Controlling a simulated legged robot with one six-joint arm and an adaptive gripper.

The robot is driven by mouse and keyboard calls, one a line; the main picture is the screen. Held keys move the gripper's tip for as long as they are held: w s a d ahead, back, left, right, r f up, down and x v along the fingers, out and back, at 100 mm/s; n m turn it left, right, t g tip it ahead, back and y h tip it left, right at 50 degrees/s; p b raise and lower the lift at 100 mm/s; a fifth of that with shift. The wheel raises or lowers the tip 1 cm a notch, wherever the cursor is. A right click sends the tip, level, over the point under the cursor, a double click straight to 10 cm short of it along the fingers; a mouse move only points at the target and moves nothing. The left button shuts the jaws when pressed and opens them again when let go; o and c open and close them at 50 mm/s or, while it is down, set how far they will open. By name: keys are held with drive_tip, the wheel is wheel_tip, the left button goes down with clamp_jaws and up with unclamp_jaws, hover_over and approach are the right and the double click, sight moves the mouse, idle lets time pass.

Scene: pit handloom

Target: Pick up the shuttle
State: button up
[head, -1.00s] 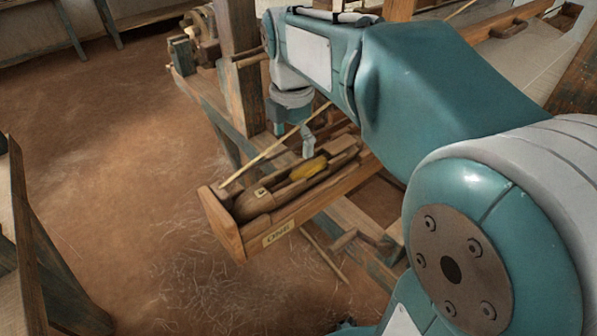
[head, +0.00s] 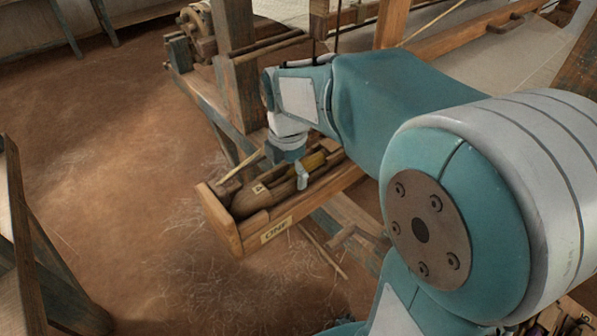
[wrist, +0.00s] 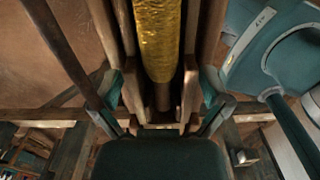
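The shuttle (head: 283,190) is a brown wooden boat shape with a yellow thread bobbin (head: 314,160). It lies in a long wooden box (head: 235,232) with a small label on its front. My gripper (head: 291,176) points down over the shuttle, partly hiding its middle. In the wrist view, the yellow bobbin (wrist: 157,40) runs between my two fingers, and my gripper (wrist: 161,88) is open, with one finger on each side of the shuttle. Whether the fingers touch its sides is unclear.
A loom post (head: 236,80) stands just behind the box, with a wooden roller (head: 197,18) farther left. A thin pale stick (head: 241,165) slants over the box's back edge. Stretched cloth (head: 480,45) lies behind my arm. Earth floor (head: 110,150) at left is open.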

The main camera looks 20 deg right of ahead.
drive_tip(key=c, duration=0.8)
drive_tip(key=shift+o, duration=0.2)
drive_tip(key=shift+r, duration=0.1)
drive_tip(key=shift+r, duration=0.6)
wheel_tip(320, 180, up, 2)
drive_tip(key=shift+d+r, duration=0.1)
drive_tip(key=s+d+r, duration=0.9)
drive_tip(key=d, duration=0.1)
drive_tip(key=shift+s+r, duration=0.25)
drive_tip(key=shift+s, duration=0.1)
